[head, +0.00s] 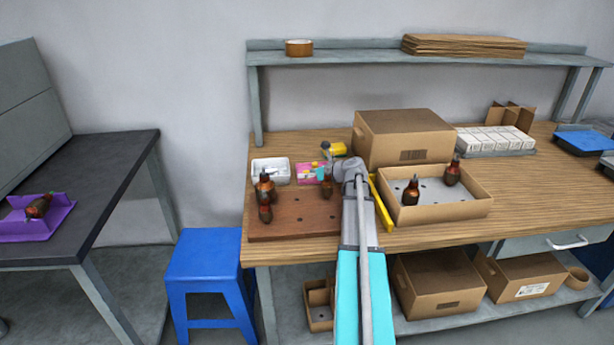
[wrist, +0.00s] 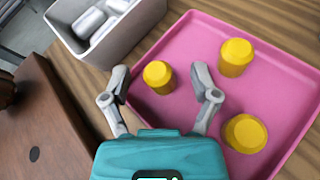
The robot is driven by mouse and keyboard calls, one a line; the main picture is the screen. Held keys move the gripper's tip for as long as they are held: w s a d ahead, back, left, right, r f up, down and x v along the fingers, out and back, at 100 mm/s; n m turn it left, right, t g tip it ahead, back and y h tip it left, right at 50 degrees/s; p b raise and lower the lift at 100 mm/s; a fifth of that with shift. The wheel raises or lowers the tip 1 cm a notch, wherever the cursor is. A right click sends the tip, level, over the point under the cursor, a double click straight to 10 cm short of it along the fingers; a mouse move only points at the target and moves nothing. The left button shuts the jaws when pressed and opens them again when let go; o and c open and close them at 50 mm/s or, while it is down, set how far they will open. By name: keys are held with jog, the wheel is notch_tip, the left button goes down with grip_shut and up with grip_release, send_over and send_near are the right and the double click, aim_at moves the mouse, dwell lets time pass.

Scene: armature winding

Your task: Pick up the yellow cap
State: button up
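Three yellow caps stand on a pink tray (wrist: 196,40) in the wrist view. One yellow cap (wrist: 158,78) lies between my open fingertips (wrist: 163,82), with visible space on both sides. A second yellow cap (wrist: 236,57) is to the right and farther up. A third yellow cap (wrist: 245,133) is at the right, beside my right finger. My gripper is open and holds nothing; its height above the tray is hard to tell. In the head view the pink tray (head: 303,180) is small, and my arm and gripper partly cover its right side.
A white bin (head: 270,164) with pale parts stands left of the tray. A brown board (head: 300,225) with dark-red armatures is in front. A cardboard tray (head: 435,213) with two armatures and a closed box (head: 400,138) stand to the right.

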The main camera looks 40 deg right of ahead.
aim_at(308, 172)
jog(key=c, duration=0.8)
jog(key=shift+r, duration=0.15)
notch_tip(308, 172, up, 3)
jog(key=p, duration=0.3)
jog(key=s+r+p, duration=0.3)
jog(key=s, duration=0.1)
jog(key=s+r+p, duration=0.3)
jog(key=s, duration=0.2)
jog(key=s+r+p, duration=0.3)
jog(key=s+p, duration=0.1)
jog(key=s, duration=0.1)
jog(key=shift+a+r, duration=0.2)
jog(key=shift+r, duration=0.15)
dwell(0.4)
